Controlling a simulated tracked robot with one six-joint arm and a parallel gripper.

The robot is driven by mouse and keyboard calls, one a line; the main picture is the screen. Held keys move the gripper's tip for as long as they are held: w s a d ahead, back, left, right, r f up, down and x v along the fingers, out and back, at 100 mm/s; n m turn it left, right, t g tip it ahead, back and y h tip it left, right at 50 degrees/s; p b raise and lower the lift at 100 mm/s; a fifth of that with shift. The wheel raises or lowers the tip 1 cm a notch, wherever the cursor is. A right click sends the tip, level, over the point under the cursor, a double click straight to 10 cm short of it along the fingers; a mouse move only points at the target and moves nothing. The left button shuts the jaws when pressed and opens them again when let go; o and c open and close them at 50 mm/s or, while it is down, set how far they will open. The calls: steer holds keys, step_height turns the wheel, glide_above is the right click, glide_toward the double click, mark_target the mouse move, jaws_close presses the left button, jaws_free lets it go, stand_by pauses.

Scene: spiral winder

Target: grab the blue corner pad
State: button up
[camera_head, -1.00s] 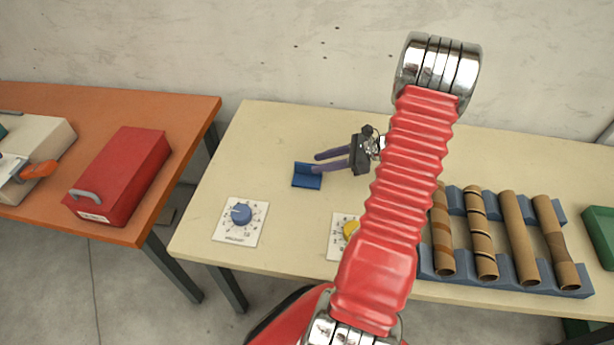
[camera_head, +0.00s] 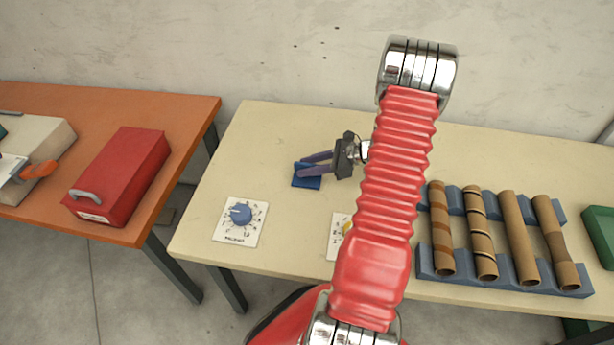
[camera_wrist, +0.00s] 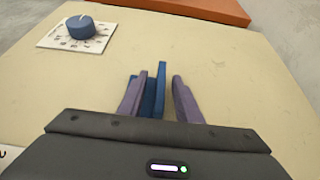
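The blue corner pad (camera_head: 308,182) lies on the cream table, left of the arm. In the wrist view its blue upright part (camera_wrist: 161,88) shows between my two purple fingers, nearer the left one. My gripper (camera_head: 305,165) reaches over the pad from the right in the head view and partly covers it. In the wrist view my gripper (camera_wrist: 160,77) is open, with a clear gap between the pad and the right finger. Whether the left finger touches the pad I cannot tell.
A blue dial on a white plate (camera_head: 257,232) sits at the table's front left. A blue rack (camera_head: 425,262) with several brown tubes stands at right. An orange table (camera_head: 200,120) with a red box (camera_head: 125,172) is at left.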

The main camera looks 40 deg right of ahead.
steer(key=shift+c, duration=0.4)
jaws_close()
